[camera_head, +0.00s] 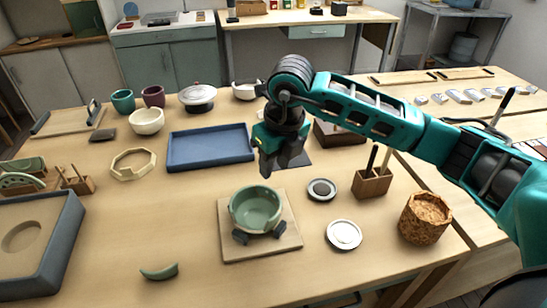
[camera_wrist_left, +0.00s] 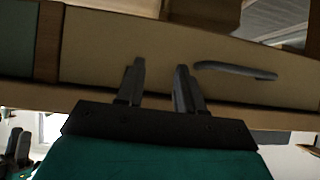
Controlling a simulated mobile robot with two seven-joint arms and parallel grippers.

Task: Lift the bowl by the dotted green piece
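The green bowl (camera_head: 256,212) stands upright on a square wooden board (camera_head: 285,242) in the head view, with dark blocks (camera_head: 240,236) against its near side. A loose curved green piece (camera_head: 159,272) lies on the table at front left. I cannot make out dots on the bowl or the piece. My right gripper (camera_head: 280,165) hangs above the table behind the bowl, apart from it; its dark fingers look parted and empty. My left gripper is outside the head view. In the left wrist view its two fingers (camera_wrist_left: 160,85) are apart with nothing between them.
A blue tray (camera_head: 210,163) lies behind the bowl. Right of the board are two small round dishes (camera_head: 344,235), a wooden tool holder (camera_head: 372,184) and a cork-like pot (camera_head: 425,217). A grey box (camera_head: 62,245) stands at left. A drawer handle (camera_wrist_left: 235,70) shows beyond my left fingers.

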